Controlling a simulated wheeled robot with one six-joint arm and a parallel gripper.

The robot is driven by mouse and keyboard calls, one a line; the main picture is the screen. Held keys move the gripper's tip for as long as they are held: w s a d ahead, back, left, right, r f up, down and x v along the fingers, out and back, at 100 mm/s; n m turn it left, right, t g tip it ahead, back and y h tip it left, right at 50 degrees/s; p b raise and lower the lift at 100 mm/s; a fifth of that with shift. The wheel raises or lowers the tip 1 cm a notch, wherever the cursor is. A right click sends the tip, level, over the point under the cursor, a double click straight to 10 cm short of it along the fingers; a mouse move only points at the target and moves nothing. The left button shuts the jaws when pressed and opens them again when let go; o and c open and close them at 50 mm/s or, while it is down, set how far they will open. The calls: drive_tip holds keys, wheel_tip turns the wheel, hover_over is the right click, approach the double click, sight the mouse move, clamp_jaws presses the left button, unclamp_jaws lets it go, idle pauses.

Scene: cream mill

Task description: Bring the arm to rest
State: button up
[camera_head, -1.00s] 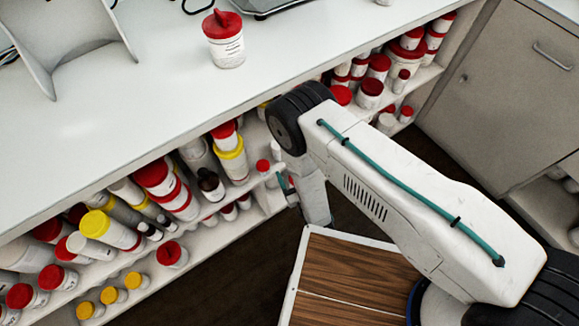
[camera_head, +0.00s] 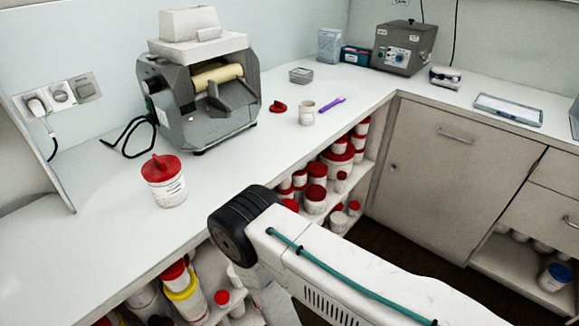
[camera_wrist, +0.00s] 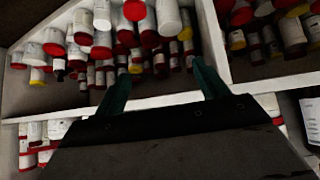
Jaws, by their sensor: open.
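My gripper (camera_wrist: 158,90) shows in the wrist view as two green fingers held wide apart, with nothing between them. It faces shelves of white jars with red and yellow lids. In the head view my arm (camera_head: 340,280) reaches in from the lower right, bent at a black joint (camera_head: 240,225) in front of the bench edge. The gripper itself is hidden there behind the arm and below the frame.
A white jar with a red lid (camera_head: 164,182) stands near the front of the white bench (camera_head: 110,235). A grey mill (camera_head: 200,95) stands behind it. A small open jar (camera_head: 307,113), a red lid (camera_head: 278,107) and a purple tool (camera_head: 332,104) lie farther right. Jar-filled shelves (camera_head: 380,150) are under the bench.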

drive_tip(key=w+d+r+m+g+h, duration=0.1)
drive_tip(key=d+r+g+h, duration=0.2)
drive_tip(key=r, duration=0.9)
drive_tip(key=d+r+m+g+h, duration=0.1)
drive_tip(key=d+r+g, duration=0.3)
drive_tip(key=r, duration=0.7)
drive_tip(key=w+d+r+m+g+h, duration=0.1)
drive_tip(key=d+r, duration=0.4)
drive_tip(key=r, duration=0.7)
drive_tip(key=s+d+r+m, duration=0.1)
drive_tip(key=s+d+r, duration=0.4)
drive_tip(key=r, duration=0.5)
drive_tip(key=s+d+r+m+t, duration=0.1)
drive_tip(key=s+d+r+m, duration=0.1)
drive_tip(key=s+d+r, duration=0.3)
drive_tip(key=s+d+r+m+t, duration=0.1)
drive_tip(key=s+d+r, duration=0.4)
drive_tip(key=d+r, duration=0.6)
wheel_tip(320, 180, up, 5)
drive_tip(key=shift+s+d+r+m, duration=0.15)
drive_tip(key=shift+s+d+m, duration=0.05)
drive_tip(key=shift+s+m, duration=0.1)
